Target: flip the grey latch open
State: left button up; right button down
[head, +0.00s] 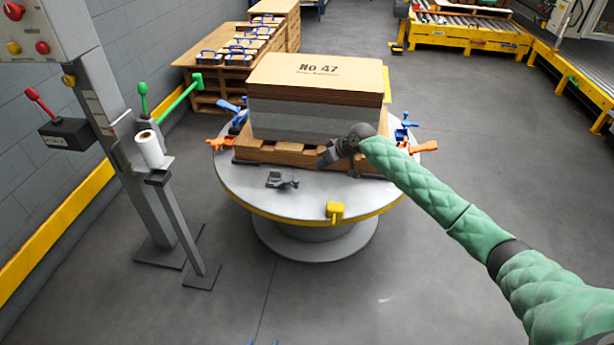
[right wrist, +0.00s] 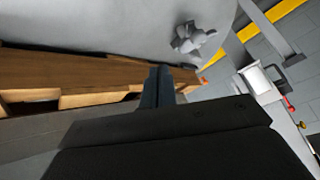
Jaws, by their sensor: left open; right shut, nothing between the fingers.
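The grey latch (head: 282,181) lies on the front left of the round grey table (head: 235,180), in front of the pallet. It also shows at the top of the right wrist view (right wrist: 194,40). Whether its lever is up or down is too small to tell. My right gripper (head: 324,160), on the green-sleeved arm, is at the front face of the stack, right of the latch and apart from it. Its fingers (right wrist: 158,75) are together with nothing between them. Only the tips of my left gripper (head: 263,342) show at the bottom edge, spread apart, far from the table.
A board stack marked No 47 (head: 315,78) sits on a wooden pallet (head: 270,152). Orange clamps (head: 424,146), blue clamps (head: 404,133) and a yellow piece (head: 335,210) surround it. A grey post (head: 130,140) with levers stands left. The floor in front is clear.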

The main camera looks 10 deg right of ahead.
pick_arm(q)
jog(key=r, duration=0.1)
jog(key=w+r+t, duration=0.1)
jog(key=shift+d+r, duration=0.15)
jog(key=shift+r, duration=0.25)
pick_arm(e)
jog(key=d+r+g, duration=0.2)
jog(key=d+r+y, duration=0.1)
jog(key=d+r, duration=0.1)
jog(key=shift+s+g, duration=0.35)
jog(key=shift+g, duration=0.05)
pick_arm(q)
jog(key=shift+f, duration=0.1)
